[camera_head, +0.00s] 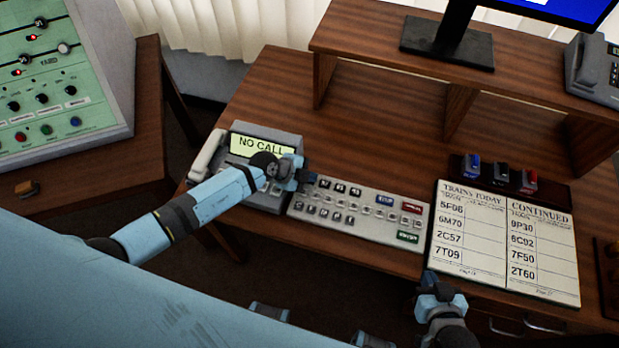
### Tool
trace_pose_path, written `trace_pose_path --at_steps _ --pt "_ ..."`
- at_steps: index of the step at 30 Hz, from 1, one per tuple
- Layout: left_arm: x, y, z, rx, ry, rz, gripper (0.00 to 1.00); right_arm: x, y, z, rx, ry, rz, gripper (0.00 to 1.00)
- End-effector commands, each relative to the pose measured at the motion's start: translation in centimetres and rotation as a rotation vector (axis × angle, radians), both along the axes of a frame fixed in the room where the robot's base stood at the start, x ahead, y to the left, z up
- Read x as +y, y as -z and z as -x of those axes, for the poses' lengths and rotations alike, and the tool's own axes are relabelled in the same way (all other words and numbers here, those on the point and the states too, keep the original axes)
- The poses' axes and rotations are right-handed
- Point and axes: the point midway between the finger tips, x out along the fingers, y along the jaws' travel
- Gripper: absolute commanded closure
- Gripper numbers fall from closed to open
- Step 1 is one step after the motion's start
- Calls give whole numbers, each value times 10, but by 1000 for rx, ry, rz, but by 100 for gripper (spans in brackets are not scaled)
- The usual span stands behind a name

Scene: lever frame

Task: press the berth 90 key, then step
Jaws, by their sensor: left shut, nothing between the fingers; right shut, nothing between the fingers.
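A pale key panel (360,214) lies on the wooden desk, with rows of small dark keys, a blue key (385,199), a red key (412,208) and a green key (408,237). The key labels are too small to read, so I cannot tell which is berth 90 or step. My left gripper (304,180) is shut and empty at the panel's upper left end, hiding part of that corner. I cannot tell if it touches a key. My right gripper (441,290) is shut and empty at the desk's front edge, below the train sheet.
A desk phone (262,142) reading "NO CALL" stands left of the panel, under my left forearm. A train sheet (505,240) lies to the right, with blue, black and red stamps (500,175) behind it. A raised shelf (400,62) bears a monitor stand. The desk behind the panel is clear.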

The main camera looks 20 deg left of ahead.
Motion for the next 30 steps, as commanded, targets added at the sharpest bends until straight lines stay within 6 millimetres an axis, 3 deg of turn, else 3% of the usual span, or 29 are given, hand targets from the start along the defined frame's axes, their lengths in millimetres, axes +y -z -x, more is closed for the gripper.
trace_pose_path --at_steps 19,30 --pt "-1 10 7 20 -2 3 100 0 0 0 -1 0 0 100" --pt "-3 -5 7 19 -1 4 100 0 -22 0 -3 0 -1 100"
